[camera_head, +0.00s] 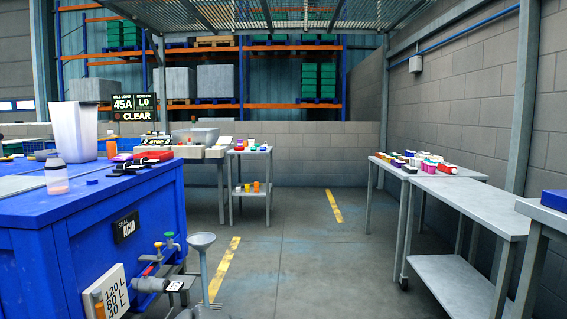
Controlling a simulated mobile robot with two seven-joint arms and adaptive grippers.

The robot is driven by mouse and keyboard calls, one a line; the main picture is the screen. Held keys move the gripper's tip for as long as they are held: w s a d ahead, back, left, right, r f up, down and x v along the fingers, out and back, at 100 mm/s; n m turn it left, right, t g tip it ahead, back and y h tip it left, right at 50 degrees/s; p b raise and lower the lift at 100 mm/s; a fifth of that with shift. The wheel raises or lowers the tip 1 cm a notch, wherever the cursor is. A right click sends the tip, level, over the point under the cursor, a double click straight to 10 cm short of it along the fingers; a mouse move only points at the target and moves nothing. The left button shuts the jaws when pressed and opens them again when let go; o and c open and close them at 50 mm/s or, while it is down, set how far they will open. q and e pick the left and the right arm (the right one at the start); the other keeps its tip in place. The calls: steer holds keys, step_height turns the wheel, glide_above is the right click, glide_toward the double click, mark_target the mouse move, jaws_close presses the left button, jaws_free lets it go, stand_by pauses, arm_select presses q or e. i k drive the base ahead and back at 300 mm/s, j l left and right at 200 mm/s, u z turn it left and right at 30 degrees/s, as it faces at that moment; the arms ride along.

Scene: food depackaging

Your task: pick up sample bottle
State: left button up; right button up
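A clear bottle (56,178) with a grey cap and a little pinkish content stands upright on the blue tank (110,215) at the left. It looks like the sample bottle; no label is readable on it. A small flat blue piece (92,182) lies on the tank top to its right. Nothing touches the bottle. Neither of my grippers shows in the head view, so I cannot see whether they are open or shut.
A tall white bin (74,132) and dark and red packages (130,165) stand behind the bottle. Steel tables (470,205) line the right wall. The middle floor (300,235) is clear.

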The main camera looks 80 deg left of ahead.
mark_target(56, 169)
steer(key=u, duration=3.85)
steer(key=i+l+z, duration=0.2)
